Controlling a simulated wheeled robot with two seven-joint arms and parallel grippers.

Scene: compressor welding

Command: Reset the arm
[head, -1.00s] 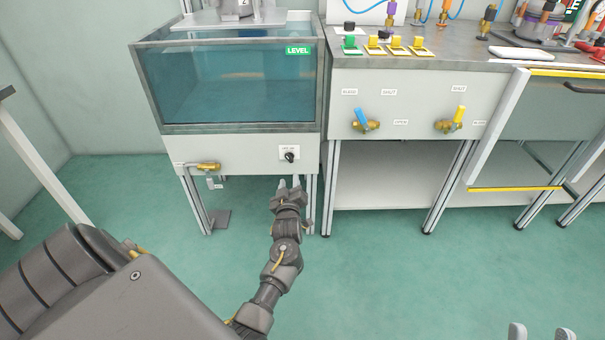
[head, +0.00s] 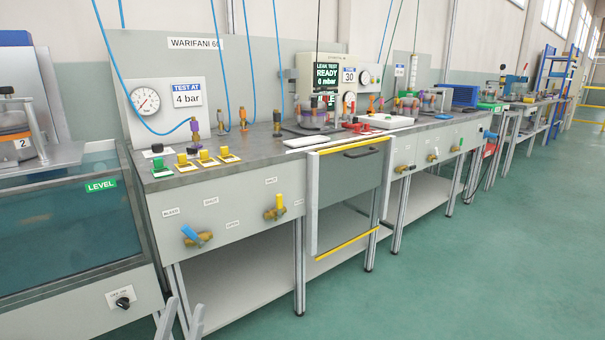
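My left gripper (head: 183,318) shows only as two grey fingertips at the bottom edge of the head view, left of centre. The fingers stand apart with a gap between them and nothing visible in it. They appear in front of the bench's left leg, and I see no contact with anything. The rest of my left arm is out of the frame. My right gripper and arm are not in view.
A water tank (head: 70,222) labelled LEVEL stands at the left. The long test bench (head: 240,172), with blue (head: 198,237) and yellow (head: 277,208) valves and a grey door (head: 350,185), runs to the right. Open green floor (head: 480,270) lies at the right.

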